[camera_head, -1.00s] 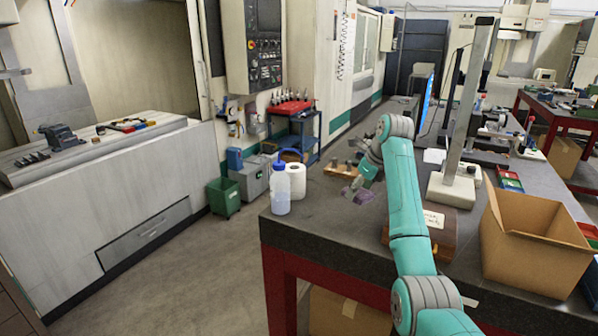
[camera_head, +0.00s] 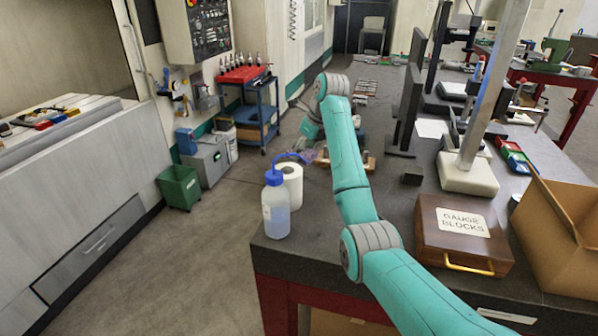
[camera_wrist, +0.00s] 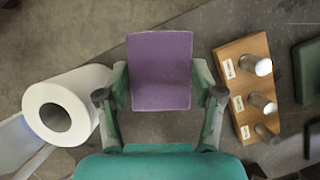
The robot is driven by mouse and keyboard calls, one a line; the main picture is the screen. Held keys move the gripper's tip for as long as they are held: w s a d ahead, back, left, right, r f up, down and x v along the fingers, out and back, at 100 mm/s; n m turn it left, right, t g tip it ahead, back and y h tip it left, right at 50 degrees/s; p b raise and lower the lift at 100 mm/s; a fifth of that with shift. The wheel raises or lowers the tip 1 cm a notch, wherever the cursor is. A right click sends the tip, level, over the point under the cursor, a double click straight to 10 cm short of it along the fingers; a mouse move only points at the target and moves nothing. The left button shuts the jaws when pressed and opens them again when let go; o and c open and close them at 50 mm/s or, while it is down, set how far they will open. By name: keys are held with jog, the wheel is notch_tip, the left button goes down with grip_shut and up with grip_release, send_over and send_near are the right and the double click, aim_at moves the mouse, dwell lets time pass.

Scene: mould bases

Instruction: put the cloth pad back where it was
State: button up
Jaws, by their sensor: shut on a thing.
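The cloth pad (camera_wrist: 160,70) is a flat purple square, seen in the wrist view between the two fingers of my gripper (camera_wrist: 160,97). The fingers are shut on its left and right sides. It appears to be held above the grey bench (camera_wrist: 180,125). In the head view my gripper (camera_head: 306,146) is beyond the paper roll, and only a small purple patch of the pad (camera_head: 311,156) shows. The arm hides part of that area. I cannot tell how high the pad is.
A white paper roll (camera_head: 293,184) and a wash bottle (camera_head: 276,208) stand near the bench's left edge. A wooden block with metal pins (camera_wrist: 245,72) is right of the pad. A gauge block case (camera_head: 465,234) and cardboard box (camera_head: 558,240) are at the right.

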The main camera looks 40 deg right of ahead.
notch_tip(320, 180, down, 8)
jog(key=shift+f, duration=0.1)
dwell(0.4)
jog(key=o, duration=1.1)
